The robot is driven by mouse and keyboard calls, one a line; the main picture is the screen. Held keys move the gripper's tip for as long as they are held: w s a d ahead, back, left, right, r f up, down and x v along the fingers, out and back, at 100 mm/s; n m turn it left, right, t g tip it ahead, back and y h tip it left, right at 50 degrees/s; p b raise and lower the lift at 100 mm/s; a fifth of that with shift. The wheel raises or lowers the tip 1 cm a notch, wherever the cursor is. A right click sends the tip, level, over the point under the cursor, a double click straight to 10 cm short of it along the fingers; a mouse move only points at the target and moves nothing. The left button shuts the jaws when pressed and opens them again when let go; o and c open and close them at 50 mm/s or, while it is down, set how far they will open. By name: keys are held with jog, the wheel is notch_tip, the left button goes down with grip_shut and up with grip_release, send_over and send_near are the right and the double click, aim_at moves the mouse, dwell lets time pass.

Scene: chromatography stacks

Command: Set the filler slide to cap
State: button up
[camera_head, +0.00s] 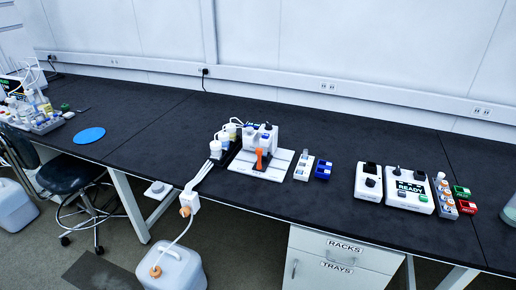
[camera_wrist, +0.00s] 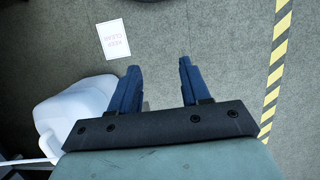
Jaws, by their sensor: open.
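The filler (camera_head: 262,138) is a white and grey bench unit near the middle of the black bench in the head view. An orange part (camera_head: 259,158) stands at its front, on a white base plate (camera_head: 277,168). I cannot tell which part is the slide or where it is set; labels there are too small to read. My gripper (camera_wrist: 158,80) shows only in the wrist view. Its two blue fingers are apart with nothing between them, over the grey floor and away from the bench.
White-capped bottles (camera_head: 216,148) stand left of the filler. A white rack (camera_head: 304,166) and a blue block (camera_head: 323,169) stand to its right, then a box reading READY (camera_head: 409,190).

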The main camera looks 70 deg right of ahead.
jog(key=w+d+r+t, duration=0.1)
jog(key=w+d+r, duration=0.3)
jog(key=w+r, duration=0.3)
jog(key=w+d+r+t, duration=0.2)
jog(key=w+d+r, duration=0.25)
jog(key=w, duration=0.35)
jog(key=w+d+r, duration=0.2)
jog(key=d+r, duration=0.2)
jog(key=d, duration=0.3)
jog(key=w+d+r+h, duration=0.1)
jog(key=d+r, duration=0.2)
jog(key=d, duration=0.4)
jog(key=w+d+r, duration=0.2)
jog(key=d+r, duration=0.2)
jog(key=d, duration=0.2)
jog(key=s+d+r+g, duration=0.1)
jog(key=s+d+r, duration=0.15)
jog(key=d, duration=0.55)
jog(key=s+d+r+g, duration=0.1)
jog(key=d+r, duration=0.3)
jog(key=d, duration=0.3)
jog(key=g+y, duration=0.1)
jog(key=g, duration=0.1)
send_near(259, 149)
jog(key=x, duration=0.9)
jog(key=shift+d+f, duration=0.1)
